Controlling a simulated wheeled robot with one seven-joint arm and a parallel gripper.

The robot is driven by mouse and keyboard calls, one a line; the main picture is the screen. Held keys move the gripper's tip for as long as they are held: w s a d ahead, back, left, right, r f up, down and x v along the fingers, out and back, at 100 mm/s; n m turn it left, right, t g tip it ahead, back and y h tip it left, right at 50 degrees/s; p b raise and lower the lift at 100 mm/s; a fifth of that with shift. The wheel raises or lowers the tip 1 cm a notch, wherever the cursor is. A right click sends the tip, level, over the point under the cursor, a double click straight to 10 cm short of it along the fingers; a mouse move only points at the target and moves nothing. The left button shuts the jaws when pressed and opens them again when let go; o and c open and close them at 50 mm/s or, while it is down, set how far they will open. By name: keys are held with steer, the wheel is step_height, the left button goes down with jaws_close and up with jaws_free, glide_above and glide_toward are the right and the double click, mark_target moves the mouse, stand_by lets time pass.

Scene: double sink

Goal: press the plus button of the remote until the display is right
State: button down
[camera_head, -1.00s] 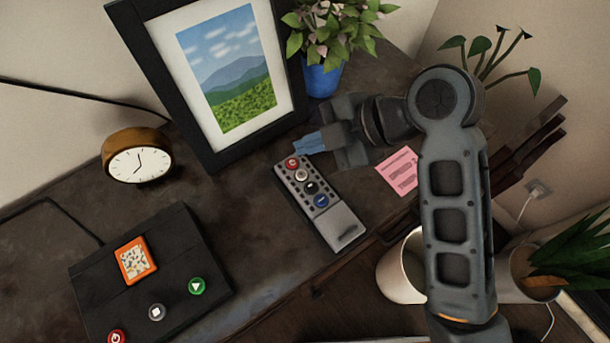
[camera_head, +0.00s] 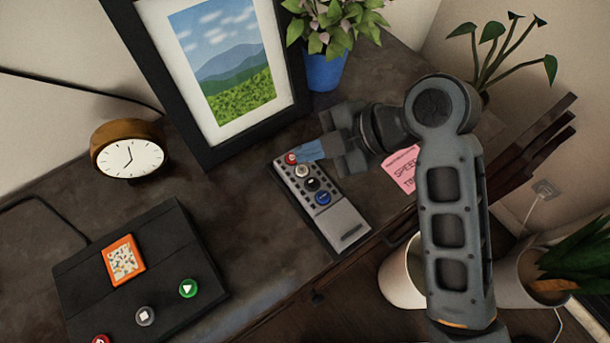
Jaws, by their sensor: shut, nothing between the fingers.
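The grey remote (camera_head: 347,226) lies on the dark table top, tilted in the picture. It has a red button (camera_head: 291,158) at its upper end, then a white button (camera_head: 302,171), a black button (camera_head: 312,184) and a blue button (camera_head: 322,198). The button marks are too small to read surely. My gripper (camera_head: 302,151) is shut and empty, its blue fingertips at the remote's upper end beside the red button. I cannot tell whether they touch it. The black box (camera_head: 190,248) at the lower left has an orange-framed display (camera_head: 124,260) with a speckled pattern.
The box also has green (camera_head: 188,288), grey (camera_head: 145,316) and red buttons. A clock (camera_head: 128,155), a picture frame (camera_head: 188,125) and a blue plant pot (camera_head: 324,71) stand behind. A pink note (camera_head: 402,170) lies right of the remote. Bare table separates box and remote.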

mark_target(307, 172)
step_height(307, 172, down, 4)
steer(key=shift+f+b, duration=0.1)
steer(key=shift+b, duration=1)
stand_by(1.1)
steer(key=shift+w+a+f+b, duration=0.3)
steer(key=shift+w+b, duration=0.1)
steer(key=shift+w, duration=0.05)
steer(key=shift+f+b, duration=0.3)
steer(key=shift+f, duration=0.15)
stand_by(0.7)
steer(key=shift+r, duration=0.1)
stand_by(0.3)
steer(key=shift+r+p, duration=0.7)
steer(key=shift+r, duration=0.1)
